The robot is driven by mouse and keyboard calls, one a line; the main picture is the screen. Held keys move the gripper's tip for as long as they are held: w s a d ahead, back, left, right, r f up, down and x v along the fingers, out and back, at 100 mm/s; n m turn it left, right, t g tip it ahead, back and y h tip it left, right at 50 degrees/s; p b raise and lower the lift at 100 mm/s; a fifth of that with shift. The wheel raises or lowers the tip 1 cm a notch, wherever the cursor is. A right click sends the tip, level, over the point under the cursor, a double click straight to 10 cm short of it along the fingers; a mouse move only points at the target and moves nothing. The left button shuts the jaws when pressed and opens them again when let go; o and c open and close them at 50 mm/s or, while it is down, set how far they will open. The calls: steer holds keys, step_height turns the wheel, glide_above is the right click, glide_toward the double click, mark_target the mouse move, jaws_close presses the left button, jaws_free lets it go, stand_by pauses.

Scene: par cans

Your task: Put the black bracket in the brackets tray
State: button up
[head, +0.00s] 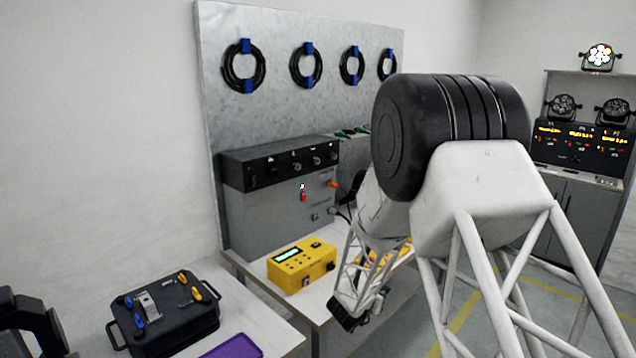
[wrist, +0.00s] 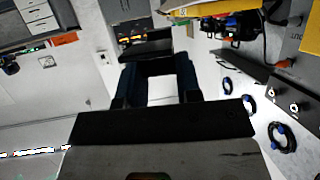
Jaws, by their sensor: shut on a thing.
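My gripper (head: 352,305) hangs low in front of the bench in the head view, partly hidden by my own arm. In the wrist view my gripper (wrist: 158,72) has its two dark fingers shut on a dark piece, which I take for the black bracket (wrist: 148,49). Its edges blend with the fingers and the dark background, so its exact shape and tilt are unclear. A purple tray (head: 235,347) lies on the near white table, cut by the bottom edge. No label shows on it, so I cannot tell if it is the brackets tray.
A black tool case (head: 166,318) stands left of the purple tray. A yellow box (head: 301,266) and a grey test unit (head: 280,205) stand on the bench behind. A dark object (head: 32,325) fills the lower left corner. Cable coils hang on the metal board (head: 275,60).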

step_height(320, 180, down, 28)
steer(key=s+n+t+y, duration=0.2)
steer(key=n+y, duration=0.5)
steer(key=y, duration=0.1)
steer(key=shift+t, duration=0.4)
steer(key=shift+s+f, duration=0.1)
stand_by(0.5)
steer(key=shift+d, duration=0.2)
stand_by(4.7)
